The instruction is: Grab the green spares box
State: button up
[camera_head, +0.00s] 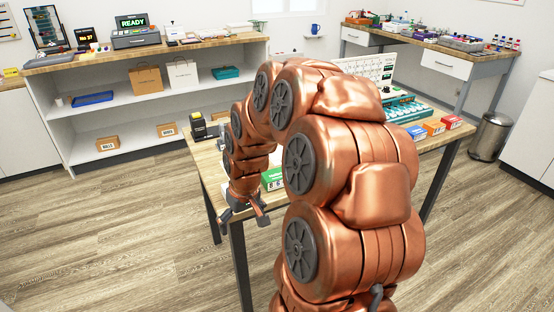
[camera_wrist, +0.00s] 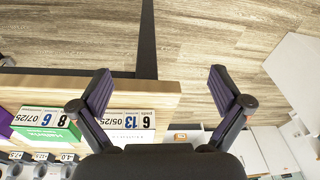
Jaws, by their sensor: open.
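A green and white box (camera_head: 272,178) shows on the near left of the table (camera_head: 210,172), partly hidden behind my arm. What seems to be the same box (camera_wrist: 45,122) is at the lower left of the wrist view, with a green face and a white numbered label. I cannot read "spares" on it. My gripper (camera_head: 243,212) is open, pointing down by the table's near left edge. In the wrist view my gripper (camera_wrist: 160,92) has its fingers wide apart, with table edge and floor between them and nothing held. The green box is outside the fingers, to the left.
A white numbered box (camera_wrist: 128,124) lies beside the green one, partly behind the left finger. Blue (camera_head: 416,132), orange (camera_head: 434,128) and red (camera_head: 452,121) boxes stand at the table's right end. A teal box (camera_head: 226,72) sits on the back shelf. The floor at left is clear.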

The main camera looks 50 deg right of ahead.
jog(key=w+d+r+t+p, duration=0.1)
jog(key=w+d+r+p, duration=0.25)
jog(key=d, duration=0.35)
notch_tip(320, 180, up, 3)
jog(key=m+t+h+p, duration=0.1)
jog(key=m+h+p, duration=0.1)
jog(key=p, duration=0.4)
send_over(278, 175)
jog(key=s, duration=0.2)
jog(key=shift+w+a+f, duration=0.1)
jog(key=shift+a+f, duration=0.05)
jog(key=shift+a, duration=0.3)
jog(key=shift+p+x, duration=1.25)
jog(key=shift+x, duration=2.35)
jog(key=c, duration=0.9)
jog(key=shift+o, duration=0.2)
